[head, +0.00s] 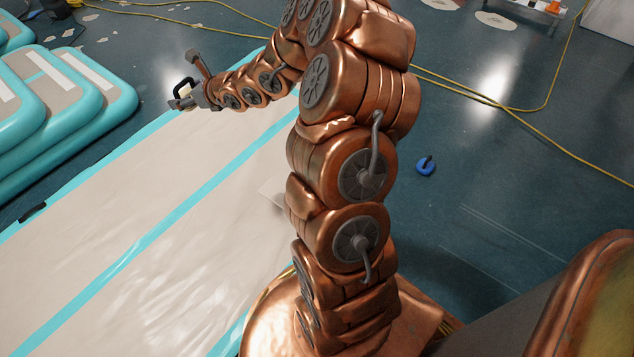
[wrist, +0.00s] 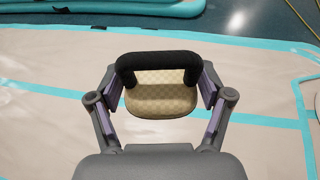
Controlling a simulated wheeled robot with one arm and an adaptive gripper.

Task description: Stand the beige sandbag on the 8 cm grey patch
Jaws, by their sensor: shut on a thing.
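The beige sandbag (wrist: 160,101) has a checked beige body and a thick black handle. My gripper (wrist: 163,88) is shut on it, with one finger on each side of the body. In the head view my gripper (head: 190,100) is at the upper left, above the inflatable track, and the sandbag (head: 184,89) shows small between its fingers. A pale grey patch (head: 272,191) lies near the track's right side, partly hidden behind my arm. I cannot tell its size.
The beige track (head: 120,220) with turquoise lines is mostly clear. Stacked turquoise-edged inflatables (head: 90,110) stand at left. A blue sandbag (head: 425,166) sits on the dark floor to the right. Yellow cables (head: 480,97) cross the floor at the upper right.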

